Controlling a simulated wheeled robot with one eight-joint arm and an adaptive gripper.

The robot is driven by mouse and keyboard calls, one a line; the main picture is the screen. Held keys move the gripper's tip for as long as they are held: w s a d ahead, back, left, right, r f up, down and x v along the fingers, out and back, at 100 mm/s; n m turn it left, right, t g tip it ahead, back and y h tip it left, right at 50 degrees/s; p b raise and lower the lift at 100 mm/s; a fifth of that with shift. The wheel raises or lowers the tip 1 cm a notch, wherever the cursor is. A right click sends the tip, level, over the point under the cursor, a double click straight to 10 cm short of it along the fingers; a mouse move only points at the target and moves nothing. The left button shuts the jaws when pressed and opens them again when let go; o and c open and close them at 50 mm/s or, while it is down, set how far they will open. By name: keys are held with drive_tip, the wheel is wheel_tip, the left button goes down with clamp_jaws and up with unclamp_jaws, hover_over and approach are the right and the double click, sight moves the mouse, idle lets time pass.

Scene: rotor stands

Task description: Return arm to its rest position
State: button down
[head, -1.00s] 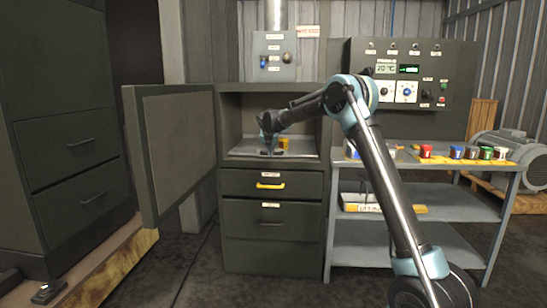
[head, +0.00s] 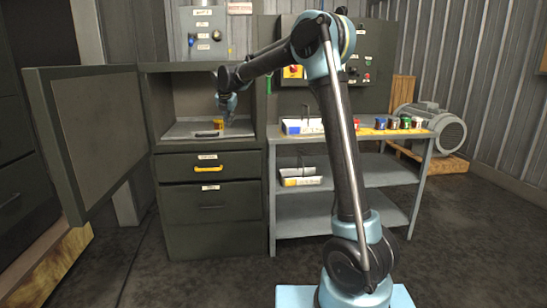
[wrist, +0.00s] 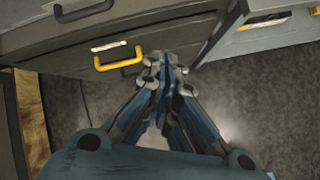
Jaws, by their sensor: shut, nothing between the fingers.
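My arm (head: 345,150) rises from its base, bends at the elbow near the top, and reaches left toward the open cabinet (head: 262,120). My gripper (head: 229,104) hangs pointing down in front of the cabinet opening in the head view. In the wrist view my gripper (wrist: 165,62) is shut with its fingers together and nothing between them. Below it in that view are the cabinet drawers and the dark floor. A small yellow object (head: 218,123) stands inside the cabinet on its shelf, behind the gripper.
The cabinet door (head: 85,140) stands open to the left. A yellow drawer handle (head: 212,169) sticks out below the opening; it also shows in the wrist view (wrist: 118,59). A shelf table (head: 290,205) with small coloured items adjoins at right. A motor (head: 440,127) stands behind.

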drive_tip(key=s+d+f+m+g+h, duration=0.1)
drive_tip(key=s+d+f+m, duration=0.1)
drive_tip(key=s+d+m, duration=0.9)
drive_tip(key=s+d+f+m+g, duration=0.15)
drive_tip(key=s+d+m, duration=0.45)
drive_tip(key=s+d, duration=1.15)
drive_tip(key=s+d+f+m+g, duration=0.1)
drive_tip(key=s+d+f+m, duration=0.6)
drive_tip(key=s, duration=0.5)
drive_tip(key=s+d+f+m+g, duration=0.1)
drive_tip(key=s+d+f+m, duration=0.6)
drive_tip(key=s+f, duration=0.4)
drive_tip(key=shift+s+d+f+m, duration=0.25)
drive_tip(key=shift+s+f+m, duration=0.1)
drive_tip(key=shift+s+m, duration=0.3)
drive_tip(key=shift+w, duration=0.1)
